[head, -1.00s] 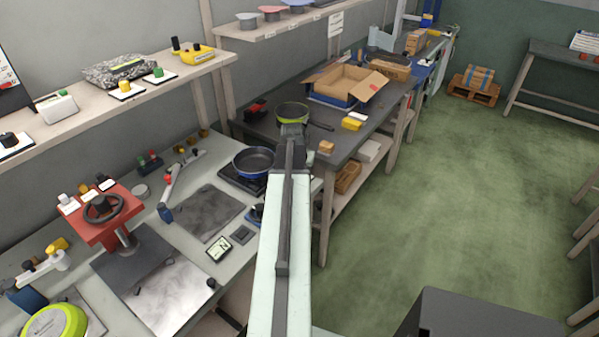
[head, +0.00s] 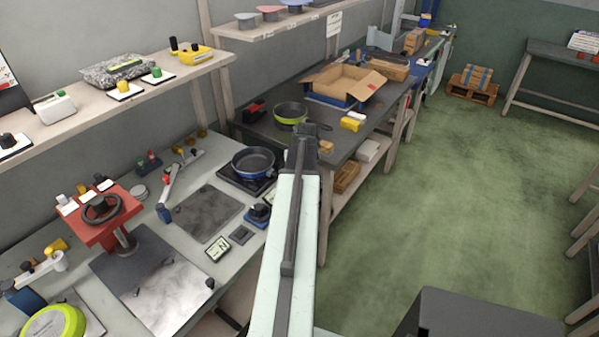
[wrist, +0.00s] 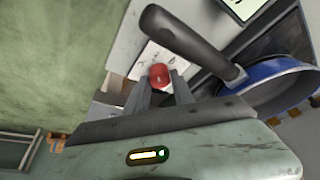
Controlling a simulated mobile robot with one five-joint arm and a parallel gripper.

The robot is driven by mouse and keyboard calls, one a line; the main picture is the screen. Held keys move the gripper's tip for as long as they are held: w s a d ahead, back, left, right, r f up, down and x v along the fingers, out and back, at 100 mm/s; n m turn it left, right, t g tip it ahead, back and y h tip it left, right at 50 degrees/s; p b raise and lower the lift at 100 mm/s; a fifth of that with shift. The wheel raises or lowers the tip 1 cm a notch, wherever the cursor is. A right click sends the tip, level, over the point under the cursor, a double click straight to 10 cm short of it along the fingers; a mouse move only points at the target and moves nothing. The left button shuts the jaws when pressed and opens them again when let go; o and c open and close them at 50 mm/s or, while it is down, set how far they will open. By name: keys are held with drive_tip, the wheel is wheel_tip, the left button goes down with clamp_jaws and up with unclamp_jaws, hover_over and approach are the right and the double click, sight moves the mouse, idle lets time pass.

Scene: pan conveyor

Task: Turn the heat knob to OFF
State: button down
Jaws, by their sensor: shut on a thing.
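In the wrist view, a red knob (wrist: 159,75) stands on a white plate (wrist: 150,58) with dark marks that are too small to read. My gripper (wrist: 160,86) has one finger on each side of the knob and is shut on it. The knob's pointing direction is unclear. In the head view, the end of my arm and gripper (head: 303,140) hides the knob. The blue pan (head: 253,160) sits on the dark burner (head: 232,178) just left of my arm. In the wrist view, its dark handle (wrist: 190,42) reaches across above the knob's plate.
A green pan (head: 290,117) stands on the dark table behind. A dark blue device (head: 258,214) is on the bench close to my arm's left side. A red stand with a handwheel (head: 102,209) is further left.

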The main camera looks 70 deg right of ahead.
drive_tip(key=c, duration=1.1)
unclamp_jaws()
drive_tip(key=shift+r, duration=0.1)
drive_tip(key=p+v, duration=0.7)
drive_tip(key=shift+r, duration=0.3)
drive_tip(key=shift+a, duration=0.1)
